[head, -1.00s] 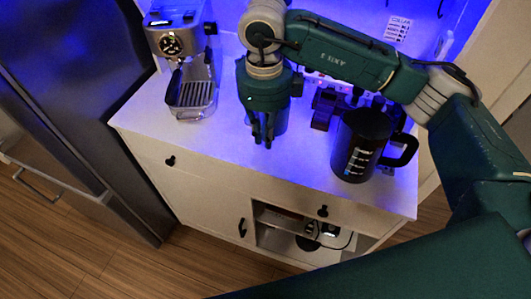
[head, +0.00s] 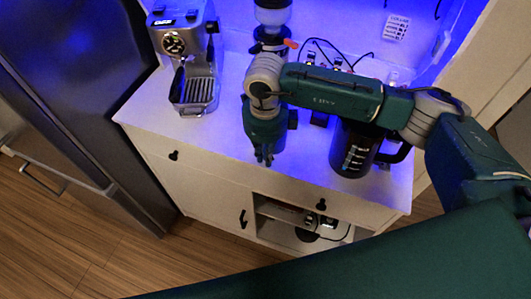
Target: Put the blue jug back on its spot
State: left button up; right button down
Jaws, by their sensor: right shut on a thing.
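My right gripper (head: 265,158) hangs over the counter, left of its middle, fingers pointing down and close together. My left gripper is not in view.
A black jug with white markings (head: 354,160) stands at the right, partly under my arm. A steel espresso machine (head: 194,90) stands at the left and a grinder (head: 271,17) behind my arm. The counter (head: 215,135) is clear at its front left.

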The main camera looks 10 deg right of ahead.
jog(key=shift+f, duration=0.1)
jog(key=c, duration=1.8)
grip_release()
jog(key=shift+r, duration=0.4)
notch_tip(320, 180, up, 11)
jog(key=b, duration=0.3)
jog(key=shift+f, duration=0.2)
jog(key=shift+s+r, duration=0.1)
jog(key=shift+r, duration=0.35)
